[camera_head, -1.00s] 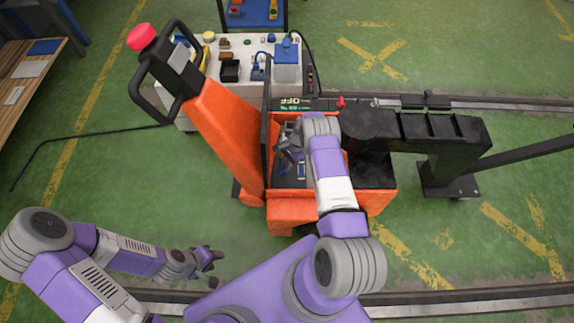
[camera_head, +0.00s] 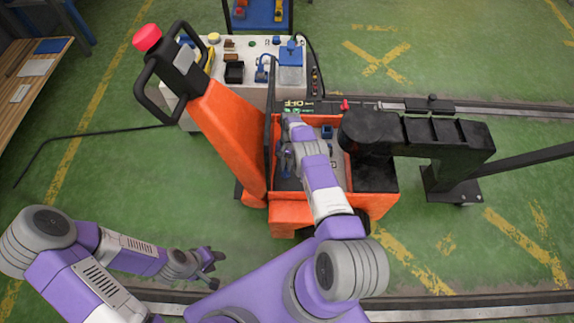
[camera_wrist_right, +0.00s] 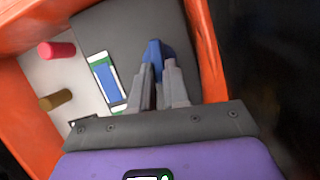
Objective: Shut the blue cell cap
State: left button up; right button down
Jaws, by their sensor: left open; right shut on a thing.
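My right gripper (camera_wrist_right: 161,80) is down inside the orange cart's open bin (camera_head: 288,217). Its fingers are shut on a small blue piece (camera_wrist_right: 154,49), which looks like the blue cell cap; the fingers hide part of it. Whether the cap is open or shut cannot be told. In the head view my right wrist covers much of the bin, and a small blue part (camera_head: 327,131) shows near its far side. My left gripper (camera_head: 213,266) is open and empty, over the floor left of the cart.
A black arm-like machine (camera_head: 425,135) stands right of the bin. A cluttered white bench (camera_head: 250,85) stands behind. The orange handle column (camera_head: 222,135) rises at left.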

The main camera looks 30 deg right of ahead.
dwell(0.3)
jog(key=c, duration=1.1)
grip_release()
jog(key=shift+v, duration=3.8)
